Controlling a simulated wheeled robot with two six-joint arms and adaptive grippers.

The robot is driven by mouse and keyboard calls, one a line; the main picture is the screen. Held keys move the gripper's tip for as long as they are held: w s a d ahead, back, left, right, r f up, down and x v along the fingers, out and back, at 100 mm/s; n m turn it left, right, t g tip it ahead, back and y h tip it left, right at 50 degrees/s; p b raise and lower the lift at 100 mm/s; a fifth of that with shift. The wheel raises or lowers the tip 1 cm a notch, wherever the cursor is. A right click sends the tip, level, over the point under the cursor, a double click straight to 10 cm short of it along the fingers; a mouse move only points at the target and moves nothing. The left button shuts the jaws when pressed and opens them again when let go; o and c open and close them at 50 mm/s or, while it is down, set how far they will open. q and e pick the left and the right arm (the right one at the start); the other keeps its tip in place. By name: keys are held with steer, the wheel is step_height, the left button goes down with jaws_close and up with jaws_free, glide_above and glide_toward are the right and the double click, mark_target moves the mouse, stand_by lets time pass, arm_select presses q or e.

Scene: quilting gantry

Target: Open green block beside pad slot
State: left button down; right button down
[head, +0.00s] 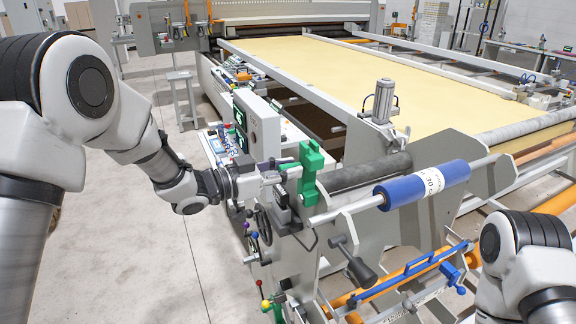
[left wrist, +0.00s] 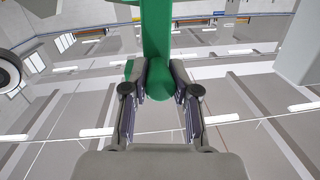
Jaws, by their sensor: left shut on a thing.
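The green block (head: 312,167) stands upright on the machine's near end frame, left of the grey roller. My left gripper (head: 284,170) reaches it from the left and is shut on a part of it. In the left wrist view the green block (left wrist: 156,30) runs up from between the fingertips (left wrist: 161,84), which sit on both sides of its rounded green end. I cannot make out the pad slot. My right arm shows at the lower right in the head view, but its gripper is out of the picture.
A blue roll (head: 424,185) on a bar lies right of the green block. A black-handled lever (head: 358,268) hangs below it. A grey control box (head: 257,125) stands behind my left gripper. The yellow quilting bed (head: 400,85) extends behind. The floor at left is clear.

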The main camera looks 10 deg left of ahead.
arm_select(q)
steer(key=shift+w+a+f+n, duration=0.3)
steer(key=shift+w+n, duration=0.1)
steer(key=shift+n, duration=0.3)
steer(key=c, duration=0.9)
jaws_free()
steer(key=shift+a+r, duration=0.1)
steer(key=shift+s+a, duration=0.25)
steer(key=v, duration=1.1)
steer(key=shift+a, duration=0.1)
